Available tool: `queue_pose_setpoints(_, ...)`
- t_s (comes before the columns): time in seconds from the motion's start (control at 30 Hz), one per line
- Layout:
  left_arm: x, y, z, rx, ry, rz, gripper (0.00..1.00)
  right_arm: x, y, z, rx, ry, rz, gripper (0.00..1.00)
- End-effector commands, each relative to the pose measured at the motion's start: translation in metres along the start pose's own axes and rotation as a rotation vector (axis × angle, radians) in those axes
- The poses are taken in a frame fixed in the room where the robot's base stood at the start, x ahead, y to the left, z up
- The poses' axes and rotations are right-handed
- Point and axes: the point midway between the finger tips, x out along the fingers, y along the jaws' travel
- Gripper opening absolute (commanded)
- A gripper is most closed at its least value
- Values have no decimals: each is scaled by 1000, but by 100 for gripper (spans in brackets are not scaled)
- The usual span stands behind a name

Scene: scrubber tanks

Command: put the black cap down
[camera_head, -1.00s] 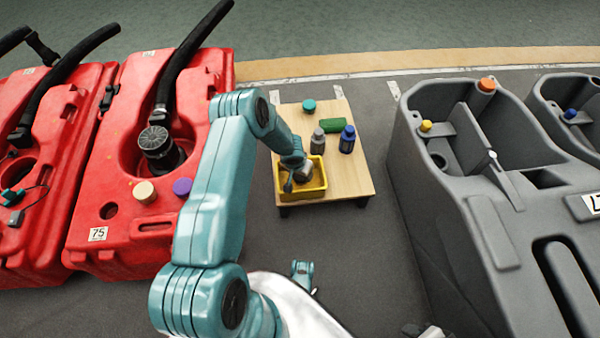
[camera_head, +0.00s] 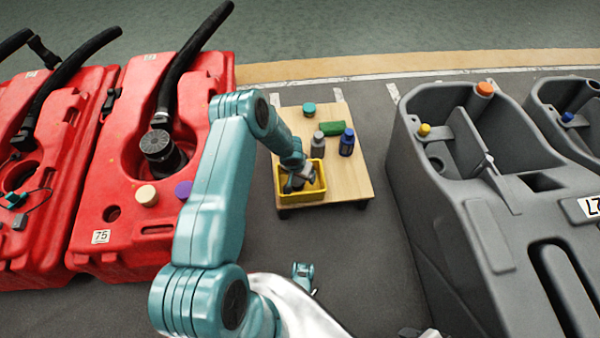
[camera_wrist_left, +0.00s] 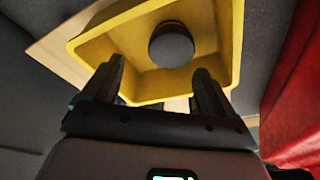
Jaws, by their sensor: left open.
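A dark round cap (camera_wrist_left: 171,45), which looks black to dark grey, lies inside the yellow bin (camera_wrist_left: 228,55) in the left wrist view. The bin (camera_head: 291,198) stands at the front left of a low wooden table in the head view. My left gripper (camera_head: 301,183) reaches down at the bin. In the left wrist view my left gripper (camera_wrist_left: 158,80) is open, its two fingers apart near the bin's near side. The cap is beyond the fingertips, with no finger seen touching it. In the head view the gripper and arm hide most of the bin's inside.
The wooden table (camera_head: 346,184) also holds a grey bottle (camera_head: 318,146), a blue bottle (camera_head: 347,143), a green block (camera_head: 332,128) and a teal lid (camera_head: 309,109). Red tanks (camera_head: 130,240) stand left; a grey tank (camera_head: 440,215) stands right. Grey floor lies between.

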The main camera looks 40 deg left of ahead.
Motion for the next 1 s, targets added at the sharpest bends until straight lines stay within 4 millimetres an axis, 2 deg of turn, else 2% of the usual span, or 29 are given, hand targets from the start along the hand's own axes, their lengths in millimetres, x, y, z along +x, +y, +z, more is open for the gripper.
queue_pose_setpoints(0.03, -19, -1, -3, 1, 4, -2, 87, -4, -2, 0, -2, 1, 0, 43)
queue_pose_setpoints(0.3, -84, -1, -2, -1, 4, -2, 87, -10, -6, 1, -9, -4, -1, 43)
queue_pose_setpoints(0.4, -99, -1, -2, 0, 4, -2, 87, -13, -7, 2, -11, -5, -1, 43)
queue_pose_setpoints(0.57, -111, 3, 2, 1, -2, 5, 87, -14, -8, 3, -13, -7, -2, 43)
queue_pose_setpoints(0.67, -112, 33, 20, 12, -42, 71, 87, -14, -8, 3, -13, -8, -2, 43)
queue_pose_setpoints(0.77, -118, 96, 61, 28, -120, 213, 87, -14, -8, 3, -13, -8, -2, 43)
queue_pose_setpoints(0.8, -124, 124, 82, 33, -153, 275, 87, -14, -8, 3, -13, -8, -2, 43)
queue_pose_setpoints(0.9, -142, 182, 132, 32, -214, 388, 87, -14, -8, 3, -13, -7, -2, 43)
queue_pose_setpoints(1.0, -160, 213, 174, 28, -249, 424, 87, -14, -8, 3, -13, -7, -2, 43)
